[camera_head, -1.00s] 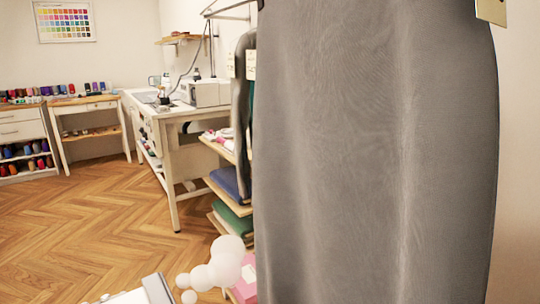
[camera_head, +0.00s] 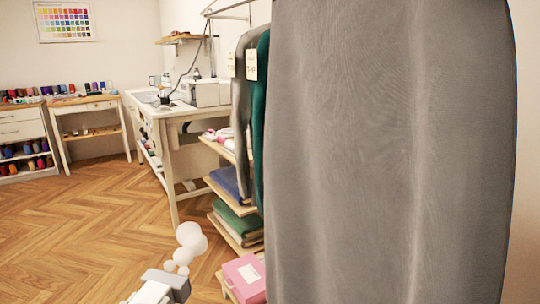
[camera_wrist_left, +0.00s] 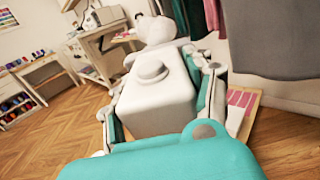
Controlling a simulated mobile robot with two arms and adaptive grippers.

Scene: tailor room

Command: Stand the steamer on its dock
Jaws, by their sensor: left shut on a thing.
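The steamer (camera_wrist_left: 152,105) is white with a round button-like disc on top. It lies between the fingers of my left gripper (camera_wrist_left: 165,72), which is shut on it. In the head view the steamer (camera_head: 163,285) shows at the bottom edge, white with a grey end. White steam puffs (camera_head: 190,242) float just beyond that end. A large teal part (camera_wrist_left: 165,160) fills the bottom of the left wrist view; I cannot tell whether it belongs to gripper or steamer. I cannot make out the dock. My right gripper is not in view.
A long grey garment (camera_head: 390,150) hangs close in front and fills the right half. Beside it are shelves with folded cloth (camera_head: 235,212) and a pink box (camera_head: 245,276). A white worktable (camera_head: 175,112) stands behind. Wooden floor (camera_head: 80,230) is open at left.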

